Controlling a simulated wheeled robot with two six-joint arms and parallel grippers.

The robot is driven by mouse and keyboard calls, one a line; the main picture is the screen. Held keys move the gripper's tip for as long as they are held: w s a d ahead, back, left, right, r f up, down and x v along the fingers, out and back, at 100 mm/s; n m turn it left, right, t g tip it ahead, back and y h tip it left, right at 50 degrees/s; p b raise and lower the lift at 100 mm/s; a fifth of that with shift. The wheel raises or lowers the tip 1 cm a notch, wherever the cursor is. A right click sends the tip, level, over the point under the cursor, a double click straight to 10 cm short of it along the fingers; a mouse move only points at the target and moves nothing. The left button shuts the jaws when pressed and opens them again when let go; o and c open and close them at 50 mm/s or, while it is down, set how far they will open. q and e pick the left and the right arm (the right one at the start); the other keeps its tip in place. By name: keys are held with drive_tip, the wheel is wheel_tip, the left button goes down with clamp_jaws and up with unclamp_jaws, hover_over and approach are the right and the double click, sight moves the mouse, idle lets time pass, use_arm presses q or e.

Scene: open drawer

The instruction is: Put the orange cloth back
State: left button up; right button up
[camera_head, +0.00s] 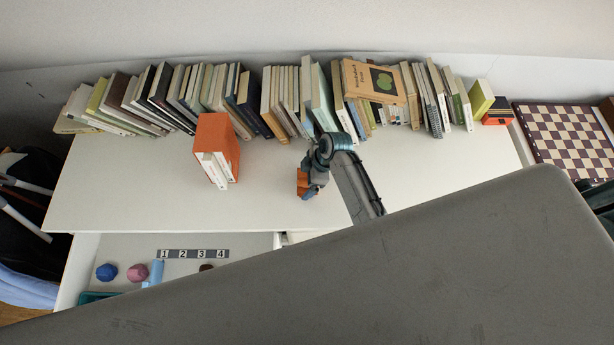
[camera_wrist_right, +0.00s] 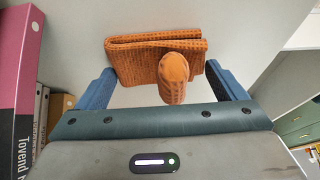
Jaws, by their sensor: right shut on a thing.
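The orange cloth (camera_wrist_right: 150,55) is folded, with a waffle-like texture and a rounded bulge at its front. My right gripper (camera_head: 308,185) is shut on it, and the cloth sits between the two blue fingers in the wrist view. In the head view only a small orange part of the cloth (camera_head: 302,182) shows beside the gripper, over the white desk top (camera_head: 120,190). The open drawer (camera_head: 245,242) is at the lower left, with a strip numbered 1 to 4 (camera_head: 193,254). Part of the drawer is hidden by a large grey surface. My left gripper is not in view.
In the drawer lie a blue ball (camera_head: 106,272), a pink ball (camera_head: 137,273), a light blue roll (camera_head: 156,271) and a dark brown thing (camera_head: 206,267). An orange book block (camera_head: 216,145) stands left of my gripper. A book row (camera_head: 200,90) lines the back.

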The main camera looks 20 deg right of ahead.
drive_tip(key=o, duration=0.7)
drive_tip(key=shift+f, duration=0.1)
drive_tip(key=shift+o, duration=0.2)
drive_tip(key=shift+r, duration=0.2)
drive_tip(key=shift+d+r, duration=0.2)
drive_tip(key=shift+r, duration=0.05)
drive_tip(key=b+v, duration=0.3)
drive_tip(key=v, duration=0.8)
drive_tip(key=shift+r, duration=0.2)
drive_tip(key=shift+s, duration=0.1)
